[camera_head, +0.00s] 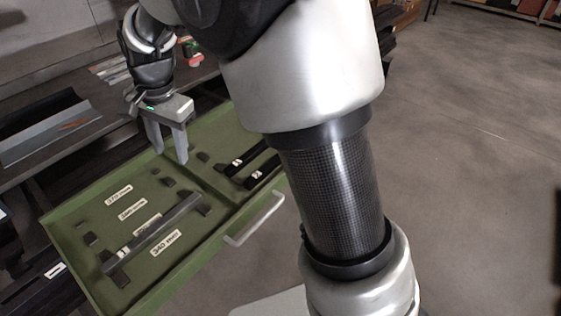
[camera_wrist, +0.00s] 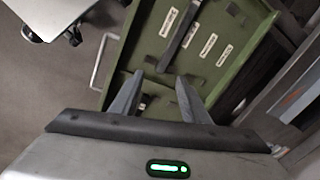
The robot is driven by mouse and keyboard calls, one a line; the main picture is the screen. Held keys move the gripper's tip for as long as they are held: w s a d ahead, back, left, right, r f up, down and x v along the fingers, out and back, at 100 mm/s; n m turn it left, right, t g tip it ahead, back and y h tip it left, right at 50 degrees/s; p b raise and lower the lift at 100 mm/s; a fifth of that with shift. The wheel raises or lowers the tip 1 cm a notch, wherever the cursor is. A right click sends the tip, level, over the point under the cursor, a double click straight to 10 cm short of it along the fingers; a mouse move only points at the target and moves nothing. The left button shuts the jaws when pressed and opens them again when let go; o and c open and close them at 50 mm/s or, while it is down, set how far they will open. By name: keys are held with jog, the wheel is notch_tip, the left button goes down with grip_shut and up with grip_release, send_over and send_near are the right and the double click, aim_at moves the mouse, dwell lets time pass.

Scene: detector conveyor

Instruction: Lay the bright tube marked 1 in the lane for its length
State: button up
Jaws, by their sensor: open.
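A grey metal tube (camera_head: 158,230), the brightest tube in view, lies across dark rests in the green tray (camera_head: 95,207), with a white mark near its lower-left end; the digit is unreadable. It lies just beside the "340 mm" label (camera_head: 166,243) and partly covers the label behind it. The wrist view also shows the tube (camera_wrist: 178,42), next to the lane labels. My gripper (camera_head: 170,156) is open and empty above the tray, beyond the tube's upper-right end. In the wrist view its fingers (camera_wrist: 157,84) point into the tray, apart from the tube.
Two black tubes (camera_head: 246,158) with white marks lie in the tray's right section, partly behind my arm. A "370 mm" label (camera_head: 118,194) marks the far lane. Small dark rests (camera_head: 88,239) stand along the lanes. A pale handle (camera_head: 254,219) juts from the tray's front.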

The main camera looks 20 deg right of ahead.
jog(key=s+d+r+n+t, duration=0.2)
jog(key=s+d+r+n, duration=0.2)
jog(key=s+d+r, duration=0.6)
jog(key=s+d+n+t+h, duration=0.1)
jog(key=s+d+n, duration=0.3)
jog(key=s+d, duration=0.5)
jog(key=s+t, duration=0.1)
jog(key=s, duration=0.2)
jog(key=shift+s+f, duration=0.25)
jog(key=shift+f, duration=0.15)
notch_tip(320, 180, up, 23)
jog(key=p, duration=2.2)
jog(key=shift+f, duration=0.2)
